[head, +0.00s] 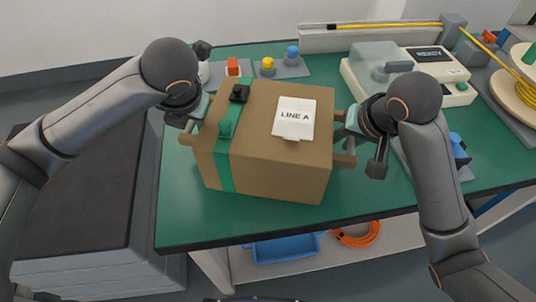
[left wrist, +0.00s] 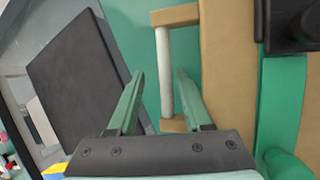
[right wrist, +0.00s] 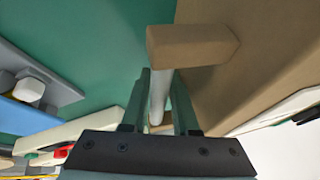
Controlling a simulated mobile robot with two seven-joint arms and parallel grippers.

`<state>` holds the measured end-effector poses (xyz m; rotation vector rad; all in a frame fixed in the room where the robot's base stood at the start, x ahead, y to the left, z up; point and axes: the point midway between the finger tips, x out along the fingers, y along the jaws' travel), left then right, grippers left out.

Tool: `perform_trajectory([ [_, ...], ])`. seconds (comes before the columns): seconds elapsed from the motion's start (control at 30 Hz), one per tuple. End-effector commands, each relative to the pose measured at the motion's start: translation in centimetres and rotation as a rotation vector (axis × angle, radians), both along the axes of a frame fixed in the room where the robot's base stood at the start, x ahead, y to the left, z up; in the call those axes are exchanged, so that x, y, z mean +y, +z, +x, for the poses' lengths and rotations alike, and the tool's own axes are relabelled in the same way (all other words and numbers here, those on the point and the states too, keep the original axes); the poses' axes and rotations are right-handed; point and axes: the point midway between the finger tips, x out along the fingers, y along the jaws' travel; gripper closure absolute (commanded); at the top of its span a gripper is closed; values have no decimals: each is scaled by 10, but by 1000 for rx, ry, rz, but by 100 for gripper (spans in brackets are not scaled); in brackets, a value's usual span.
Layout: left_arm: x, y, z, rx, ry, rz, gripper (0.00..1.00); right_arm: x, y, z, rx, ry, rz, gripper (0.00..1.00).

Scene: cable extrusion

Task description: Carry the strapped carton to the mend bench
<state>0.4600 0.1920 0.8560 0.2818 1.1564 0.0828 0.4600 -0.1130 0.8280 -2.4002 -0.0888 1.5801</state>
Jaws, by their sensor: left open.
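The brown carton (head: 265,150) sits on a green-topped bench (head: 200,225). A green strap with a dark buckle (head: 239,93) runs down its left part, and a white "LINE A" label (head: 295,118) lies on top. My left gripper (head: 195,115) is open at the carton's left side; its fingers (left wrist: 160,95) stand either side of the pale bar of the left handle (left wrist: 164,65), with gaps showing. My right gripper (head: 348,132) is at the right side; its fingers (right wrist: 160,100) appear closed on the pale bar of the right handle (right wrist: 159,92).
A grey unit with a dark top (head: 75,190) stands left of the bench. A pale machine marked "READY" (head: 425,57), coloured buttons (head: 268,64) and a yellow cable spool (head: 522,85) are at the back. A blue bin (head: 285,248) and orange coil (head: 358,235) sit below.

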Motion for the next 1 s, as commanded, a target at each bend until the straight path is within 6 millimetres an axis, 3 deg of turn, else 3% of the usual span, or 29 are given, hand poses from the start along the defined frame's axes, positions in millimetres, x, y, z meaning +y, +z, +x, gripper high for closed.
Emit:
perform_trajectory([
  [0.03, -8, -3, -2, 6, -20, -13, 13, 6, 1, -1, -5, 16, 13, 52],
  [0.37, -8, -2, -3, 7, -23, -11, 13, 7, 1, -2, -4, 19, 14, 52],
  [1.0, -17, 57, -26, -4, -16, -8, 13, 7, 2, -2, -5, 18, 13, 52],
])
